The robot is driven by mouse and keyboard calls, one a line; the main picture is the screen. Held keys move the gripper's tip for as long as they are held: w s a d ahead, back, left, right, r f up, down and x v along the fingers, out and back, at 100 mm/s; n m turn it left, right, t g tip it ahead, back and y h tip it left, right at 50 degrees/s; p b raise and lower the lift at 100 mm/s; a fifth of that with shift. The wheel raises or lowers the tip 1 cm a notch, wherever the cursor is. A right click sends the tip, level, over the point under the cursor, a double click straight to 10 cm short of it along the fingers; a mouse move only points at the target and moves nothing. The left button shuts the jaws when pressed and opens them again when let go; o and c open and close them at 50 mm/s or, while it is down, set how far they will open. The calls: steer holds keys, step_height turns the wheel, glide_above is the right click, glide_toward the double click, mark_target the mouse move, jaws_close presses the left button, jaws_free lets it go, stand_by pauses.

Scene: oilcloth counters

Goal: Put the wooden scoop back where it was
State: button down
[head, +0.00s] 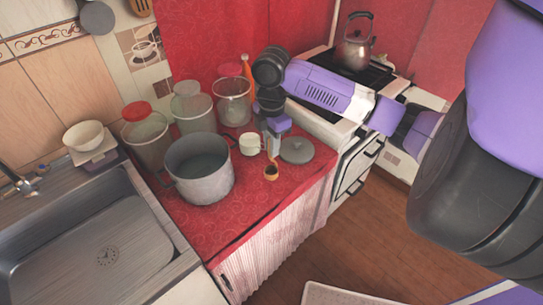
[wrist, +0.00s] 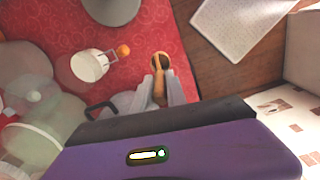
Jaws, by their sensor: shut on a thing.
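The wooden scoop (head: 271,173) is held with its bowl hanging down, near the front edge of the red counter (head: 250,205). My gripper (head: 272,150) is shut on its handle. In the wrist view the scoop (wrist: 159,68) points away from between the two fingers of my gripper (wrist: 161,92). The fingers hide part of the handle. I cannot tell whether the scoop touches the cloth. A white mug (head: 249,144) stands just left of the gripper and a grey lid (head: 297,150) lies just right of it.
A large grey pot (head: 205,185) stands left of the mug. Several glass jars (head: 148,140) stand behind. The stove with a kettle (head: 355,45) is at the right, the sink (head: 95,245) at the left. In the wrist view a small orange thing (wrist: 123,50) is beside the mug (wrist: 88,66).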

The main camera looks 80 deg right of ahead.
steer(key=shift+f, duration=2.45)
steer(key=shift+f, duration=0.15)
steer(key=c, duration=1.3)
jaws_free()
steer(key=shift+c, duration=0.2)
